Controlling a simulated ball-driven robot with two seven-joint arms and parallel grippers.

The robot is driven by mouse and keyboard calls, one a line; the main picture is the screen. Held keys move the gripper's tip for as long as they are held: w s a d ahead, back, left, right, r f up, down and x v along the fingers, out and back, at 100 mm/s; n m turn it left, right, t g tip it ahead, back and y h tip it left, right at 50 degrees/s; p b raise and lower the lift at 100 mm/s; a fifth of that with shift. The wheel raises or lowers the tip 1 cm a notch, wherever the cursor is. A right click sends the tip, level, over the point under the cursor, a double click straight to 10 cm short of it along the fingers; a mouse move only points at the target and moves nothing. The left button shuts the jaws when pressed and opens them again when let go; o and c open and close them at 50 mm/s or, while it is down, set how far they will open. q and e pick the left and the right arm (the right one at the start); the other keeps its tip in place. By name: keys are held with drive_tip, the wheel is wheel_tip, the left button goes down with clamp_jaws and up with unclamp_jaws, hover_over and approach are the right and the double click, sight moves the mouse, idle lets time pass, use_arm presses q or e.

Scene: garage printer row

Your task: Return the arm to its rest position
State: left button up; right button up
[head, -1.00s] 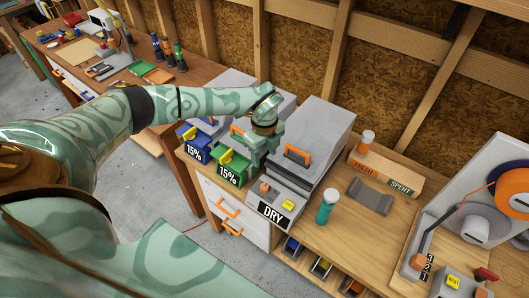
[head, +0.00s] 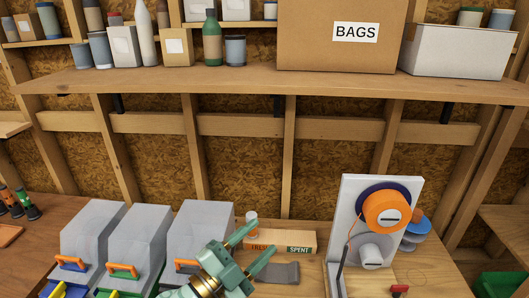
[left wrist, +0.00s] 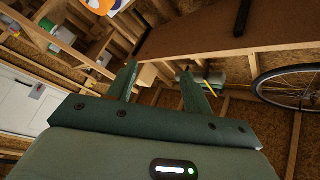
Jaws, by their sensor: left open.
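My left gripper (head: 265,236) is at the bottom middle of the head view, its two fingers spread and pointing up and to the right. Nothing is between them. In the picture it overlaps the right edge of the rightmost grey box (head: 205,225) and lies just in front of the FRESH/SPENT tray (head: 298,241); I cannot tell the gap. In the left wrist view the open fingers (left wrist: 158,68) point toward the shelf and wall, with nothing between them. Most of my left arm is out of the head view. My right gripper is not in view.
Two more grey boxes (head: 95,240) (head: 140,238) with orange handles stand at the left. A spool stand with an orange spool (head: 388,213) is at the right. A shelf (head: 200,82) with a BAGS carton (head: 335,55) crosses above. A bicycle wheel (left wrist: 290,85) shows in the left wrist view.

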use_arm(q)
drive_tip(key=s+a+f+n+t+y, duration=0.1)
drive_tip(key=a+f+n+y, duration=0.2)
drive_tip(key=a+n+y, duration=0.45)
drive_tip(key=s+a+f+n+t+y, duration=0.15)
drive_tip(key=a+n+y, duration=0.35)
drive_tip(key=a+y, duration=0.5)
drive_tip(key=s+a+f+g+y, duration=0.1)
drive_tip(key=s+a+f+g, duration=0.4)
drive_tip(key=s, duration=0.3)
drive_tip(key=s+a+f+g+y, duration=0.1)
drive_tip(key=s+a+f+g, duration=0.4)
drive_tip(key=s+a, duration=0.15)
drive_tip(key=s+d+f+g+h+b, duration=0.1)
drive_tip(key=s+d+f+h+b, duration=0.3)
drive_tip(key=f, duration=1.5)
drive_tip(key=s+d+f+g+y+b, duration=0.15)
drive_tip(key=f+b, duration=0.55)
drive_tip(key=f, duration=1.3)
drive_tip(key=s+f+n+g+h+b, duration=0.2)
drive_tip(key=s+f+b, duration=0.6)
drive_tip(key=s+f, duration=1.1)
wheel_tip(320, 180, down, 3)
drive_tip(key=shift+f+n+g, duration=0.15)
drive_tip(key=shift+n+g, duration=0.45)
drive_tip(key=shift+n, duration=0.15)
